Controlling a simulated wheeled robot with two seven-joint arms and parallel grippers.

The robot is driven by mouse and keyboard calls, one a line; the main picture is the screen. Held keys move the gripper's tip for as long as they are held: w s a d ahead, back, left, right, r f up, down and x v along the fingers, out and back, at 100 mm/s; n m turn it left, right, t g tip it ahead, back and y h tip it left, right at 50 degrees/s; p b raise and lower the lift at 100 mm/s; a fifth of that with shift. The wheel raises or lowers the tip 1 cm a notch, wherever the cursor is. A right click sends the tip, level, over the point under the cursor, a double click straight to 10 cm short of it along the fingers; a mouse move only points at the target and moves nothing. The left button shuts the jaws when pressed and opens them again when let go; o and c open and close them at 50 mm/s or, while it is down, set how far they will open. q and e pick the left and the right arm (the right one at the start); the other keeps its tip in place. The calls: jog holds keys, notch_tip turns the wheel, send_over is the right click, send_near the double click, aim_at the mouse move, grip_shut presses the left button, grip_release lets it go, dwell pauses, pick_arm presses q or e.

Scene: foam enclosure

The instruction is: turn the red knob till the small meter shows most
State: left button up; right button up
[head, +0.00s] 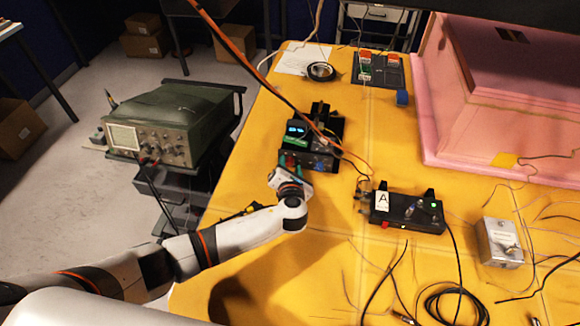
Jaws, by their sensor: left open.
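My left gripper (289,168) reaches in from the left, with greenish fingertips at the front of a black box (318,160) on the yellow table. The gripper is open. A small reddish patch shows between or just behind the fingertips; I cannot tell whether it is the red knob or whether the fingers touch it. A small lit cyan display (297,129) sits on the device just behind; its reading is too small to make out. A round dark dial-like thing (321,71) lies at the far end of the table. My right gripper is out of view.
A black box marked A (407,211) with a red part (386,224) stands right of the gripper. A grey metal box (499,242) and loose cables lie further right. Orange cables (262,82) hang over the devices. A pink foam enclosure (505,110) fills the back right.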

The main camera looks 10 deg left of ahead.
pick_arm(q)
grip_shut()
